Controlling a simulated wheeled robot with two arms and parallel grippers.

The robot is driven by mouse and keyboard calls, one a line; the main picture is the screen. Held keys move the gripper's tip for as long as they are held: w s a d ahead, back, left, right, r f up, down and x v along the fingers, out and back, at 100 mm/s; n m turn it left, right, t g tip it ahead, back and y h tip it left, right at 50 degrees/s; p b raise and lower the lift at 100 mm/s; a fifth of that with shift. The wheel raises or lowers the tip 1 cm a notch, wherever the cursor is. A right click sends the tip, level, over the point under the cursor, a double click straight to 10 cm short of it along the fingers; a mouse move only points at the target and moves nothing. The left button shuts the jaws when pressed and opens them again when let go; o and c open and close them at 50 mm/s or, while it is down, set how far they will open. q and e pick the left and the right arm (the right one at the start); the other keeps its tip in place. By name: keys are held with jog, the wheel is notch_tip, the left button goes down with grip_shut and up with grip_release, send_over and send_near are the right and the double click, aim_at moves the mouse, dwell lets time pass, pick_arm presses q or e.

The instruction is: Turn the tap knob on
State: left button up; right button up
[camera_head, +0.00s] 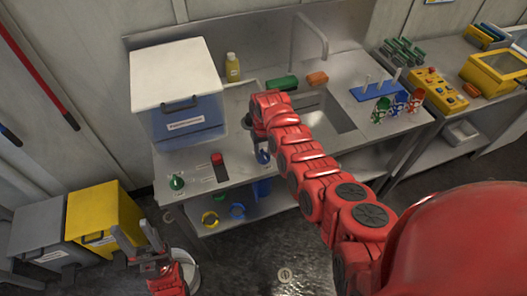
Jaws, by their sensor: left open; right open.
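The grey gooseneck tap (322,40) rises from the back edge of the metal counter, with its spout over the sink (338,112). I cannot make out the tap knob. My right arm reaches in from the lower right across the front of the sink. My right gripper (254,134) is at the left side of the sink, in front of the tap and to its left. Its fingers are mostly hidden by the wrist; it is open, and I see nothing held. My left gripper (135,238) is open and empty, low in front of the yellow bin, far from the tap.
A blue box with a white lid (178,85) and a yellow bottle (232,66) stand left of the sink. A green sponge (284,82) and an orange one (317,78) lie behind it. A blue peg rack (375,90) is right. Yellow bin (100,212) stands on the floor.

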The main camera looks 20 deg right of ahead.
grip_shut()
jog(key=shift+f+n, duration=0.1)
jog(key=shift+n, duration=0.2)
jog(key=n+b, duration=0.1)
jog(key=n, duration=0.1)
jog(key=shift+f+n, duration=0.1)
jog(key=shift+n, duration=0.3)
jog(key=n+b, duration=0.2)
jog(key=n, duration=0.3)
jog(key=n+b, duration=0.1)
jog(key=n, duration=0.4)
jog(key=shift+n+b, duration=0.7)
jog(key=shift+n, duration=1.5)
